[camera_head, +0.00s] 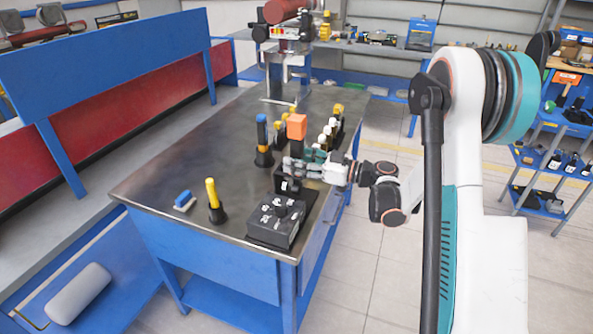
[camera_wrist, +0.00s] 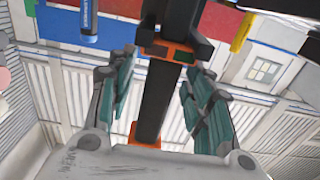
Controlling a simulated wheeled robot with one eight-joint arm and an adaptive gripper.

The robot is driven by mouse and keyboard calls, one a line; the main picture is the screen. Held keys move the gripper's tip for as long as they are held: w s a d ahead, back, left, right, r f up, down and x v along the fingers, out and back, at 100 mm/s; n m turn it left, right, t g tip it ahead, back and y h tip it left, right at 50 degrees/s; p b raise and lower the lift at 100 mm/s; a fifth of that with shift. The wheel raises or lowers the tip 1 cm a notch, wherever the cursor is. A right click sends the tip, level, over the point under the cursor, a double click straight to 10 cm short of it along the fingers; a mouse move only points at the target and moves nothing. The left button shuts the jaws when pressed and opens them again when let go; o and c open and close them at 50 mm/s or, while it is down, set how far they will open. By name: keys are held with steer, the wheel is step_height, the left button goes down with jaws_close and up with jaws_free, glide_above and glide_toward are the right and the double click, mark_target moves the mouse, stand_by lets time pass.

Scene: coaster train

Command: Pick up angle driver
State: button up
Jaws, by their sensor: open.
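The angle driver appears to be the black upright tool with an orange block on top (camera_head: 296,127), standing in a black holder (camera_head: 287,184) on the workbench. In the wrist view its black shaft (camera_wrist: 156,100) runs between my fingers, with an orange band near the fingertips and an orange end close to the palm. My gripper (camera_head: 304,165) is open around the tool, coming from the right. In the wrist view its teal fingers (camera_wrist: 160,64) stand on either side, with gaps visible. The tool's lower part is partly hidden by my gripper in the head view.
A blue-handled tool (camera_head: 262,137) and a yellow-handled tool (camera_head: 212,193) stand in black holders to the left. A black control box (camera_head: 277,222) sits at the bench's front corner. Yellow- and white-topped items (camera_head: 331,128) stand behind my gripper. The left-middle bench top (camera_head: 185,160) is clear.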

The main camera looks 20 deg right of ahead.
steer(key=shift+w+a, duration=0.1)
steer(key=shift+c, duration=0.6)
jaws_close()
steer(key=shift+r, duration=0.1)
